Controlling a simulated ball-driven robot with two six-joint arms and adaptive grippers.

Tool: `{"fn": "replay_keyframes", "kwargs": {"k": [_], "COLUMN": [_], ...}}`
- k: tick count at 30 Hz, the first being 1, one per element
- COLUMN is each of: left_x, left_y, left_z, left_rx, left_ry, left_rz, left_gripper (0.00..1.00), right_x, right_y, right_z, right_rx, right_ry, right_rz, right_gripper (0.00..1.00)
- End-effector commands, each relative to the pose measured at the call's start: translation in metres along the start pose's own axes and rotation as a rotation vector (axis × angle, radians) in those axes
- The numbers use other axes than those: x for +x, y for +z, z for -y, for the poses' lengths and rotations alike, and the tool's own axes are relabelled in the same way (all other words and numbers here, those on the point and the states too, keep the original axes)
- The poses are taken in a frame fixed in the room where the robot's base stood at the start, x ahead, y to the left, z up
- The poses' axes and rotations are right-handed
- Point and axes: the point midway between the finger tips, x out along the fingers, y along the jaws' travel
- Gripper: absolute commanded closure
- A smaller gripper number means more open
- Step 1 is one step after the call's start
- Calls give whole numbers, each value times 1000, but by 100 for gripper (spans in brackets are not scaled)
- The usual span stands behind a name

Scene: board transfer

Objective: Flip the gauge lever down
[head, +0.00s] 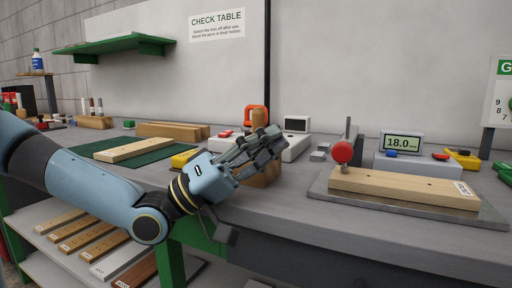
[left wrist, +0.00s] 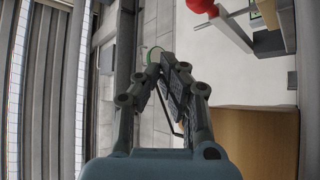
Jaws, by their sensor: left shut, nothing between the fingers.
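The gauge lever shows as a red ball knob (head: 342,152) at the left end of a pale wooden board (head: 400,188), beside an upright grey post (head: 347,130). The knob also shows at the top edge of the left wrist view (left wrist: 200,5). The board lies on a grey base plate (head: 330,193). A gauge display (head: 402,143) behind it reads 18.0. My left gripper (head: 272,140) is shut and empty, left of the knob and apart from it. It also shows in the left wrist view (left wrist: 165,66). My right gripper is not in view.
A wooden block (head: 262,176) stands just below my left gripper. An orange clamp (head: 256,113) and a white device (head: 297,125) are behind it. Another board (head: 133,149) lies on a green mat (head: 95,148) at the left. Bare bench lies between the block and the base plate.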

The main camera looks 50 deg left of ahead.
Motion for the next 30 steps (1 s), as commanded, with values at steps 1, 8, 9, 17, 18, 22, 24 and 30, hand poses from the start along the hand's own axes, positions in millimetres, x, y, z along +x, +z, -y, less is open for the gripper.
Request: {"fn": "replay_keyframes", "kwargs": {"k": [1,8,9,17,18,22,24,30], "left_x": [-8,-22,-22,-22,-22,-22,-22,-22], "left_y": [1,0,0,0,0,0,0,0], "left_z": [1,0,0,0,0,0,0,0], "left_rx": [0,0,0,1,1,1,1,1], "left_ry": [-4,0,1,1,1,1,1,1], "left_rz": [4,0,0,0,0,0,0,0], "left_gripper": [100,100,100,100,100,100,100,100], "right_x": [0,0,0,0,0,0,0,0], "right_y": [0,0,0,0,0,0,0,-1], "right_z": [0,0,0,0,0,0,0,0], "right_rx": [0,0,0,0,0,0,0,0], "right_ry": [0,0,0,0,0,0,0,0], "right_rz": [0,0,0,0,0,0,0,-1], "right_gripper": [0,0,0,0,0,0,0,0]}}
